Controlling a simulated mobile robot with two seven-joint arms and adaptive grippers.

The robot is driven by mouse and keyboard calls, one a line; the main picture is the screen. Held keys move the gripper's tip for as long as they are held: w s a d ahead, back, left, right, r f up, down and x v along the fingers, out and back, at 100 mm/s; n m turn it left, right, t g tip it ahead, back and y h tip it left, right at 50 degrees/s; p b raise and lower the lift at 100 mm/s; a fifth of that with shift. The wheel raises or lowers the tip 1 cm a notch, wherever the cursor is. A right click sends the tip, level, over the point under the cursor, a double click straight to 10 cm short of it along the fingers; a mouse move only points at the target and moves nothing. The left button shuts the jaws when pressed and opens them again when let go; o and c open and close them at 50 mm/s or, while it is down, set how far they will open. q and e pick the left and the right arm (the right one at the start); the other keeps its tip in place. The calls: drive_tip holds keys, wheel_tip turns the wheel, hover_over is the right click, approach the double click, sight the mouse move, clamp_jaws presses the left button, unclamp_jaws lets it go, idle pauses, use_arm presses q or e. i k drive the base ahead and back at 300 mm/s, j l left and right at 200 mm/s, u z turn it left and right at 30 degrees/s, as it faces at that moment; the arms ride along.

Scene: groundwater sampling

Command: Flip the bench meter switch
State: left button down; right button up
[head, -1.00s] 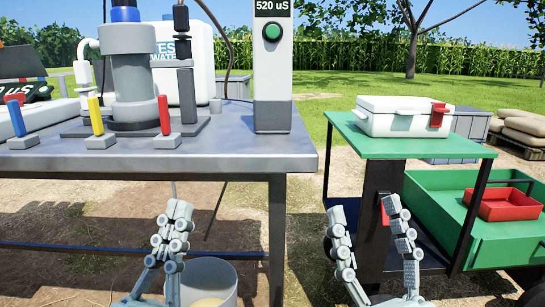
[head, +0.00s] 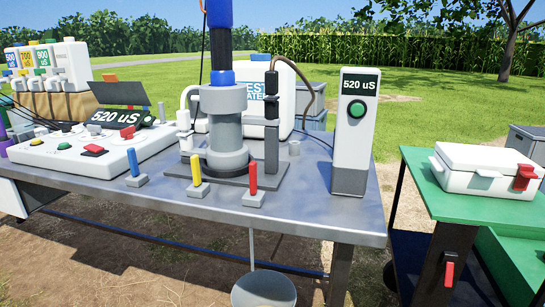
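A white sloped console (head: 95,155) stands at the left of the bench, with a dark display (head: 115,118) reading 520 uS. On its top are a red rocker-like part on a black base (head: 94,150), another small red part (head: 127,132) and a few green round parts. A tall white unit (head: 354,140) at the bench's right end also reads 520 uS and has a green round button (head: 357,109). I cannot tell from the labels which is the bench meter. Neither of my grippers is in view.
The metal bench (head: 300,205) carries a grey cylinder fixture (head: 221,130), blue, yellow and red upright levers (head: 253,177) and a white water container (head: 285,95). A bucket (head: 263,290) sits below. A green cart (head: 480,200) with a white box (head: 484,170) stands right.

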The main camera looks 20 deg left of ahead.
sight(91, 148)
drive_tip(key=u, duration=1.5)
